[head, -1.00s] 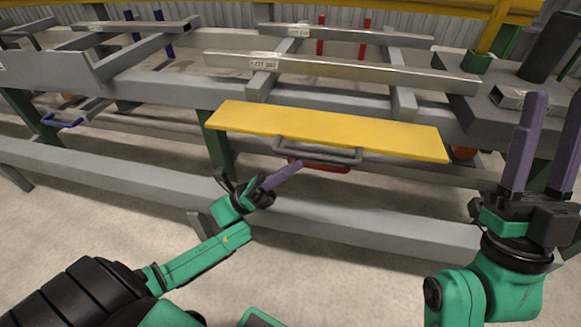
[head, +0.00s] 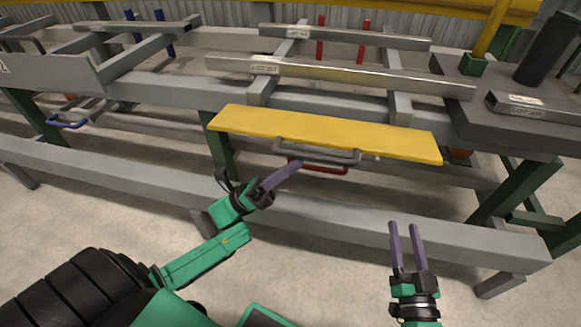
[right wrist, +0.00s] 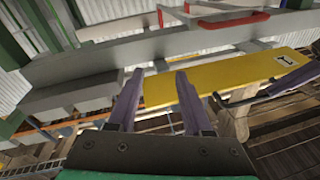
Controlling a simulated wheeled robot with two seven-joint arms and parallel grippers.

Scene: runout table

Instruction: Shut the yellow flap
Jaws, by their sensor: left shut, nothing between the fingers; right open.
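The yellow flap (head: 320,128) sticks out toward me from the table's front, its broad upper face showing in the head view. A grey bar handle (head: 318,154) sits along its near edge. The flap also shows in the right wrist view (right wrist: 225,76), beyond the fingers. My left gripper (head: 296,166) is shut and empty, its fingertips just below the left part of the handle; I cannot tell if they touch anything. My right gripper (head: 404,226) is open and empty, in front of the table, below and near the flap's right end. Its fingers show in the right wrist view (right wrist: 160,74).
A red handle (head: 322,168) shows under the flap, and a blue handle (head: 68,122) is at the left. A long grey rail (head: 370,222) runs low across the front. Metal bars (head: 345,73) lie on the table above the flap. Clear floor lies at the front.

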